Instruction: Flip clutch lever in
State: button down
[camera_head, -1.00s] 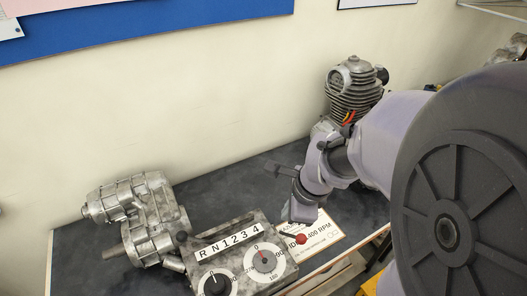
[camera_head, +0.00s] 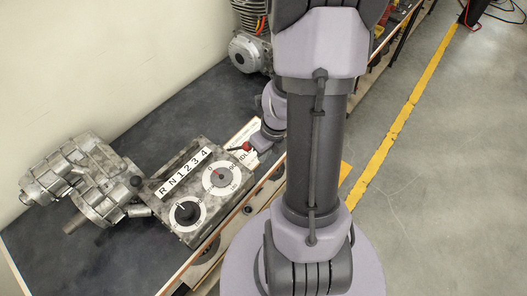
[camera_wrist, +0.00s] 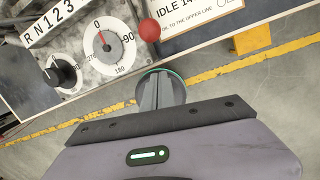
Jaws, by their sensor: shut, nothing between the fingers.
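A lever with a red ball knob (camera_head: 246,146) sticks out at the right end of the grey control box (camera_head: 207,159). I take it for the clutch lever; its shaft is mostly hidden. The red knob also shows in the wrist view (camera_wrist: 149,29), just right of the 0-to-180 dial. My gripper (camera_wrist: 161,78) is shut and empty, with its fingertips below the knob in the wrist view and a gap between them in the picture. In the head view, my gripper end (camera_head: 263,141) is close beside the knob, partly hidden by my arm.
The box carries an R N 1 2 3 4 strip (camera_head: 185,171), a black knob (camera_head: 186,213) and a white dial (camera_head: 220,178). An idle-speed card (camera_wrist: 195,15) lies behind the lever. A metal gearbox (camera_head: 75,180) stands left, an engine (camera_head: 250,45) behind. Open floor lies right.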

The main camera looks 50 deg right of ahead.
jog(key=shift+w+f+b, duration=0.15)
jog(key=shift+w+f, duration=0.25)
jog(key=shift+w, duration=0.3)
jog(key=shift+w+f+b, duration=0.1)
jog(key=shift+w+f, duration=0.35)
jog(key=shift+w, duration=0.3)
jog(key=shift+w+f+b, duration=0.15)
jog(key=shift+w+f, duration=0.25)
jog(key=shift+w, duration=0.3)
